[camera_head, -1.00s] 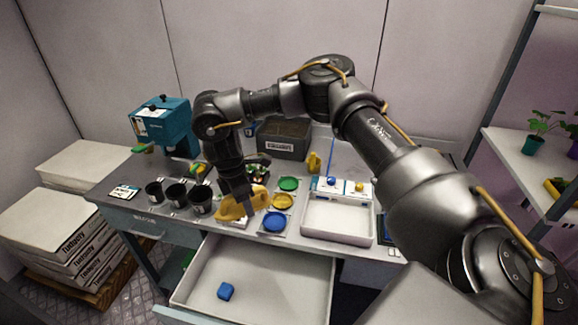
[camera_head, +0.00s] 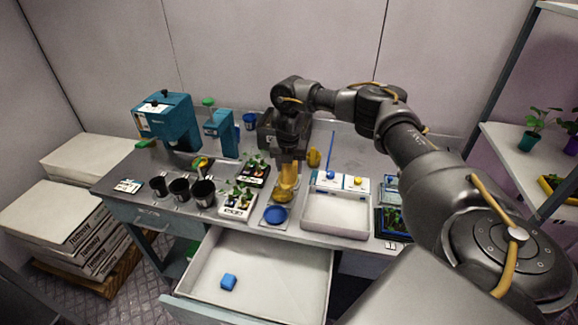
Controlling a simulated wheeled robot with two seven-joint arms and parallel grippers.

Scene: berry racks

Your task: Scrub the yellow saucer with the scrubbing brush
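The yellow saucer (camera_head: 281,199) lies on the bench between the blue saucer (camera_head: 275,214) in front and the spot of the green saucer behind, now hidden by my gripper. My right gripper (camera_head: 286,186) points down with its yellow fingers over the back of the yellow saucer, covering part of it. Whether the fingers touch the saucer, and whether they are open or shut, I cannot tell. I cannot make out the scrubbing brush; anything between the fingers is hidden. My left gripper is not in view.
A white tray (camera_head: 336,231) stands right of the saucers. Plant trays (camera_head: 238,202) and black cups (camera_head: 203,193) are to the left.

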